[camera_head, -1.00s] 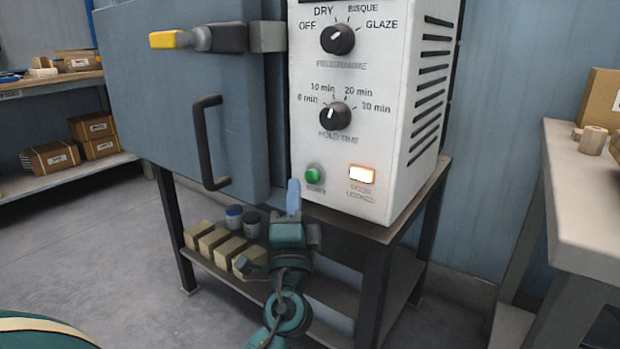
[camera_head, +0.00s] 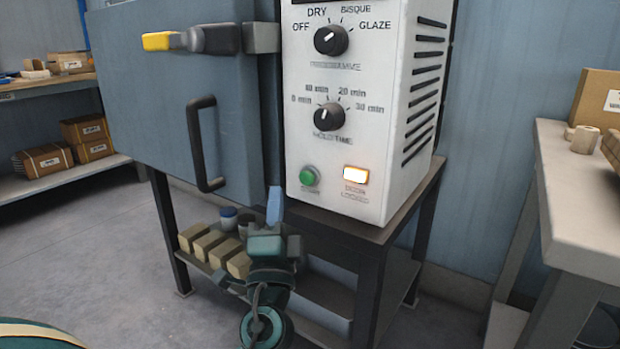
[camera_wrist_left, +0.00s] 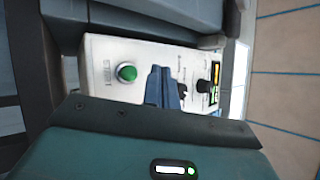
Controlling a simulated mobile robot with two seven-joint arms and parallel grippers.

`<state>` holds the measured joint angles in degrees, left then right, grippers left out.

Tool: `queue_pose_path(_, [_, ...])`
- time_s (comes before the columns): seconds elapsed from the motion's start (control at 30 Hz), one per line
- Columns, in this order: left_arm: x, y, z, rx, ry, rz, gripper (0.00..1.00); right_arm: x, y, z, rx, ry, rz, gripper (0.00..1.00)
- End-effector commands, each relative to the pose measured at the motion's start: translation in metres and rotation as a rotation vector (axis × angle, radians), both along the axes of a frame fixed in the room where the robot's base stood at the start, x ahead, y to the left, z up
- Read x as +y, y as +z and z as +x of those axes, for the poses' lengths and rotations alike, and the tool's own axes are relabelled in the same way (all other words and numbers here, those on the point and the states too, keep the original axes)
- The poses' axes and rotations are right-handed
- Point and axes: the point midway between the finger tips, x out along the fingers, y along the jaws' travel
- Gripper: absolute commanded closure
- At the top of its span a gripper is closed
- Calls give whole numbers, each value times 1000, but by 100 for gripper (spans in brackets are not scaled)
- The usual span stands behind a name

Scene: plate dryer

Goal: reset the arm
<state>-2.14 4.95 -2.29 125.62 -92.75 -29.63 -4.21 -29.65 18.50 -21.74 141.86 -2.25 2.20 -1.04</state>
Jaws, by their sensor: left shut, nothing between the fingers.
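My left gripper (camera_head: 274,205) is in the lower middle of the head view, in front of the kiln and below its control panel (camera_head: 362,120). Its blue fingers are shut together with nothing between them. They also show in the left wrist view (camera_wrist_left: 162,88), in front of the panel. The fingertips look apart from the green start button (camera_head: 309,176), which sits up and to the right of them. The lit door locked lamp (camera_head: 355,175) glows orange-white. My right gripper is not in either view.
The kiln door (camera_head: 150,100) is closed, with a black handle (camera_head: 205,145) and a yellow-tipped latch (camera_head: 165,41). The kiln stands on a dark metal stand (camera_head: 360,255) with blocks (camera_head: 205,243) on its lower shelf. A workbench (camera_head: 575,210) stands at right. Floor at left is clear.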

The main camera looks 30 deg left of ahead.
Motion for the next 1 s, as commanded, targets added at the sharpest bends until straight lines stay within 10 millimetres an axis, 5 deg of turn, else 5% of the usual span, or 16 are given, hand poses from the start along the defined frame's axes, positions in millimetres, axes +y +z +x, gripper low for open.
queue_pose_path(0.37, [-17, -15, 2, 40, -123, -62, 100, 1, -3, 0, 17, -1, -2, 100])
queue_pose_path(0.53, [-76, -53, -7, 151, -499, -299, 100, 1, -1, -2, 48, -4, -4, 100])
queue_pose_path(0.7, [-148, -81, -46, 252, -907, -653, 100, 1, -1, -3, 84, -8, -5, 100])
queue_pose_path(1.0, [-217, -77, -127, 303, -1333, -1298, 100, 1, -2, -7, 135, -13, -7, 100])
